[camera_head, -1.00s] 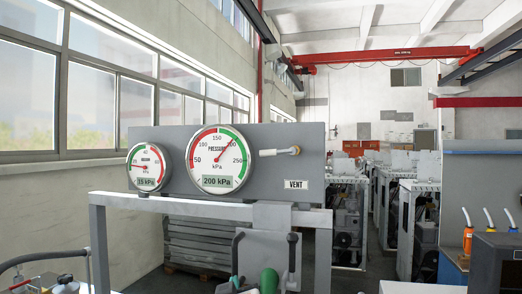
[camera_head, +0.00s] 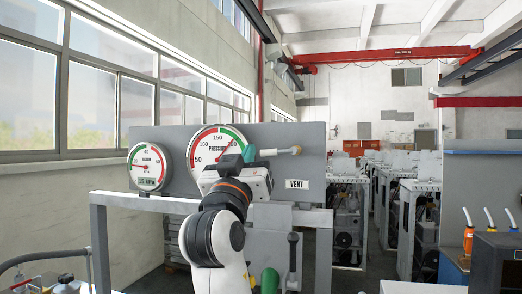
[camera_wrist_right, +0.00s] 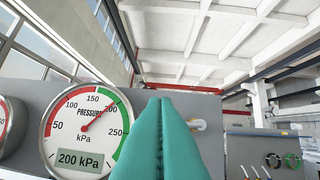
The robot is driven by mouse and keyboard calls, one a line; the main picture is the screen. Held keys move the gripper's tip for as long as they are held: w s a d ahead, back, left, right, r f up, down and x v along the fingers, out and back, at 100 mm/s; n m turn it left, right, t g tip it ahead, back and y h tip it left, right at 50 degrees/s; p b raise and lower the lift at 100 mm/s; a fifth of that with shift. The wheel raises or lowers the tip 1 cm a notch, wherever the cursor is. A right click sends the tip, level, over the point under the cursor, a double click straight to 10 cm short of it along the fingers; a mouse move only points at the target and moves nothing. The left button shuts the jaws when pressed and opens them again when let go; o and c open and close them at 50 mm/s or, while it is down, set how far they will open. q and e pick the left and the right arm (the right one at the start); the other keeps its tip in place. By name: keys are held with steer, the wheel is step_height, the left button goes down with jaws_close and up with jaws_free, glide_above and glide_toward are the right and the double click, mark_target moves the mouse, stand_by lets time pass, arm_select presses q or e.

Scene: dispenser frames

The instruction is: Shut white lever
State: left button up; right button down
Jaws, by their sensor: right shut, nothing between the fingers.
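The white lever (camera_head: 286,151) lies sideways on the front of the grey panel, with its brass-coloured end at the right. My right gripper (camera_head: 268,153), with teal fingers, is shut and empty and overlaps the lever's left end in the head view. I cannot tell whether it touches the lever. In the right wrist view the shut fingers (camera_wrist_right: 163,130) fill the middle and hide most of the lever; only its end (camera_wrist_right: 198,125) shows just to their right. My left gripper is not in view.
The panel (camera_head: 312,150) carries a large pressure gauge (camera_wrist_right: 88,128) reading 200 kPa, partly hidden by my right wrist in the head view. A smaller vacuum gauge (camera_head: 147,166) is left of it. A VENT label (camera_head: 297,184) sits below the lever. A grey frame (camera_head: 322,240) supports the panel.

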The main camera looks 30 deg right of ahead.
step_height(320, 180, up, 6)
steer(key=f+p, duration=0.1)
steer(key=p, duration=0.5)
glide_above(262, 151)
steer(key=s+a, duration=0.2)
steer(key=shift+w+d+f+p, duration=0.1)
steer(key=shift+d+f+p, duration=0.15)
steer(key=shift+f, duration=0.75)
steer(key=shift+w+d+f+p, duration=0.1)
steer(key=shift+d+f+p, duration=0.1)
steer(key=shift+f, duration=0.75)
steer(key=shift+w+f, duration=0.1)
steer(key=shift+f, duration=0.05)
steer(key=shift+s, duration=0.2)
